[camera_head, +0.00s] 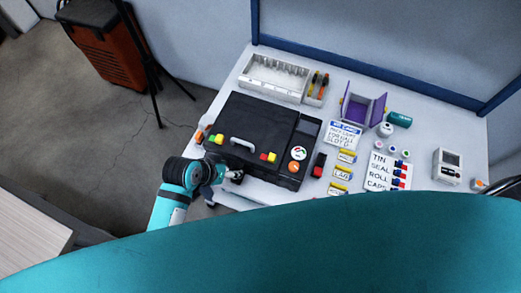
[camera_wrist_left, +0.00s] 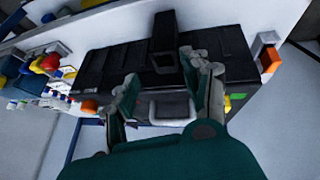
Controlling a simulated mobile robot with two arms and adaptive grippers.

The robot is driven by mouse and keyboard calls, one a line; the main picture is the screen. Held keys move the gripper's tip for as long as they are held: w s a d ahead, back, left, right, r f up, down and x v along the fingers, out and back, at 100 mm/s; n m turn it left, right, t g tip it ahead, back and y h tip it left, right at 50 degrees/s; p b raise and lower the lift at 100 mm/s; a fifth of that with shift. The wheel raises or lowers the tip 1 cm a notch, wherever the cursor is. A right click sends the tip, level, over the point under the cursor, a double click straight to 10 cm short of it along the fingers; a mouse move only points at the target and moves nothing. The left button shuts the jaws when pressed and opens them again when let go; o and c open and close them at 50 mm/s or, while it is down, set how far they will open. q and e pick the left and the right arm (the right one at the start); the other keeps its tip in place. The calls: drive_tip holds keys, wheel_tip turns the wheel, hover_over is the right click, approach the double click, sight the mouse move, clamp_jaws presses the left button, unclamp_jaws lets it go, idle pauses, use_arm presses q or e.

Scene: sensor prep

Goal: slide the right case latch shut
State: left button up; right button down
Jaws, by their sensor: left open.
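The black case (camera_head: 250,120) lies closed on the table, with a pale handle (camera_head: 242,144) on its lid; the handle also shows in the left wrist view (camera_wrist_left: 172,108). The right latch (camera_head: 268,157), with yellow and red parts, sits near the lid's front edge. The left latch (camera_head: 215,139), yellow and green, sits at the lid's left. I cannot tell the right latch's exact position. My left gripper (camera_head: 234,176) is open at the case's front edge, left of and in front of the right latch. In the left wrist view its fingers (camera_wrist_left: 165,85) spread above the case. My right gripper is not visible.
Right of the case stand a black-and-red block (camera_head: 318,165), labelled yellow packs (camera_head: 343,172) and a card with lettering (camera_head: 385,170). A grey tray (camera_head: 275,78) and purple holder (camera_head: 363,108) are behind. My teal body covers the front.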

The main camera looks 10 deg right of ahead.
use_arm(q)
drive_tip(key=w+d+r+m+g+h, duration=0.1)
drive_tip(key=w+d+r+m+h, duration=0.15)
drive_tip(key=d+r+m, duration=0.45)
wheel_tip(320, 180, up, 10)
drive_tip(key=m+g+y+b, duration=0.2)
drive_tip(key=m+y, duration=0.6)
drive_tip(key=m, duration=0.4)
hover_over(272, 156)
drive_tip(key=shift+h, duration=0.25)
wheel_tip(272, 156, down, 15)
drive_tip(key=shift+s+f+p, duration=0.1)
drive_tip(key=shift+p, duration=0.25)
drive_tip(key=shift+f, duration=0.4)
clamp_jaws()
